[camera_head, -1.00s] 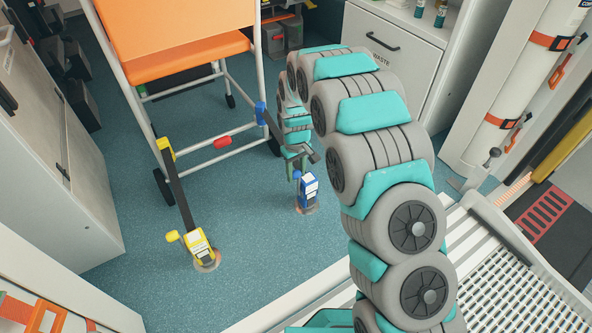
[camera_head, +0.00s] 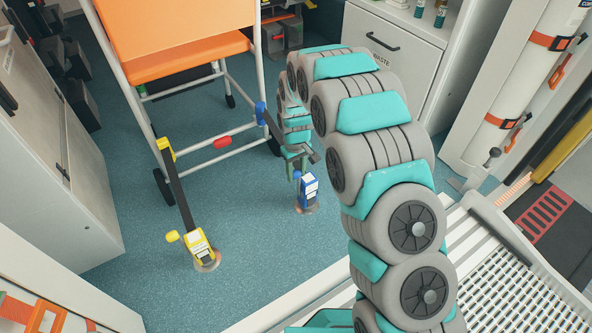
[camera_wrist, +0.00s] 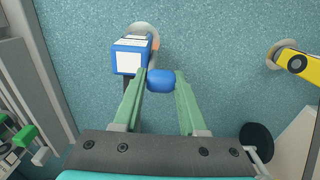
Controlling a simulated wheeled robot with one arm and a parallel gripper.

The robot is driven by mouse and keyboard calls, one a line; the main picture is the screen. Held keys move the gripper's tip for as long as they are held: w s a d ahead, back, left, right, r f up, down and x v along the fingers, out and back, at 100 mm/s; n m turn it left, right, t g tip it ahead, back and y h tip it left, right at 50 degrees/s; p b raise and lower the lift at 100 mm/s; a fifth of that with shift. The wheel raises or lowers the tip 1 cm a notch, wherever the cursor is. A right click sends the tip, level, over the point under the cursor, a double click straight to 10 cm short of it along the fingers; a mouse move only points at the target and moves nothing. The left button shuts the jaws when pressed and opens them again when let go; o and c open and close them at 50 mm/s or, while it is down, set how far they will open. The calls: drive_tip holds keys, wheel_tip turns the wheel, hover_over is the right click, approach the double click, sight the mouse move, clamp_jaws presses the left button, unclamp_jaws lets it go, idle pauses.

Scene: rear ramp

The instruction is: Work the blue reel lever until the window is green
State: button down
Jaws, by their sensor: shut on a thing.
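The blue reel (camera_head: 308,190) stands on the floor below the wheelchair-like orange seat, with white labels on its body. It also shows in the wrist view (camera_wrist: 131,56). Its rounded blue lever knob (camera_wrist: 161,80) sits between the two green fingers of my gripper (camera_wrist: 159,76), which is shut on it. In the head view my gripper (camera_head: 296,171) reaches down beside the reel and mostly hides the knob. I cannot make out the window's colour in either view.
A yellow reel (camera_head: 199,247) with a dark strap to the chair frame stands to the left; it also shows in the wrist view (camera_wrist: 300,62). The orange chair (camera_head: 186,62) stands behind. A ramp (camera_head: 497,262) lies at right. Floor between the reels is clear.

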drive_tip(key=shift+s, duration=0.1)
drive_tip(key=shift+s+d+t+y, duration=0.3)
drive_tip(key=shift+s+d+t, duration=0.05)
drive_tip(key=shift+s+t, duration=0.15)
drive_tip(key=s+d+f+p, duration=0.1)
drive_tip(key=s+d+f, duration=0.1)
drive_tip(key=s, duration=0.3)
drive_tip(key=shift+d+f, duration=0.3)
drive_tip(key=shift+d, duration=0.45)
drive_tip(key=shift+s, duration=0.1)
drive_tip(key=shift+c, duration=2.2)
unclamp_jaws()
